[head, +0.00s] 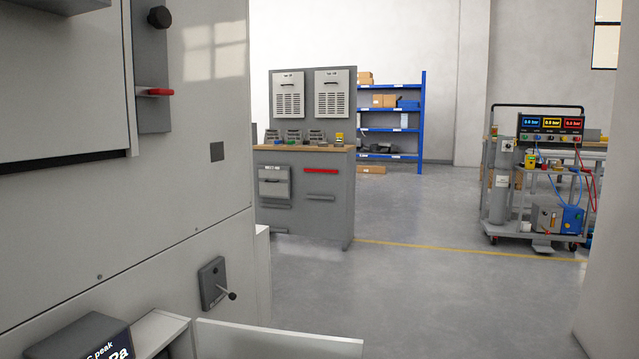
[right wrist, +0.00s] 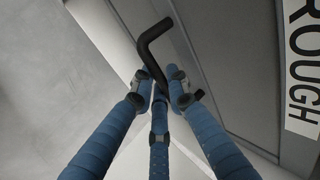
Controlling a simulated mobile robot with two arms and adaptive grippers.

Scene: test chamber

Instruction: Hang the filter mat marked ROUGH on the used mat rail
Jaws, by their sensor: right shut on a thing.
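In the right wrist view my right gripper (right wrist: 160,88) has its blue fingers closed around a black bent bar (right wrist: 150,52). A white label reading ROUGH (right wrist: 304,75) is at the right edge of that view, on a grey surface beside the fingers. I cannot tell whether the bar is joined to the surface with the label. Neither gripper shows in the head view, and my left gripper is in no view. I cannot pick out the used mat rail for certain in the head view.
A large grey machine housing (head: 110,220) fills the left, with a lever box (head: 212,284) on it. A grey cabinet (head: 340,205) with a wooden top stands behind. Blue shelving (head: 424,120) and a gauge cart (head: 540,170) are farther off. Open floor (head: 440,300) lies between.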

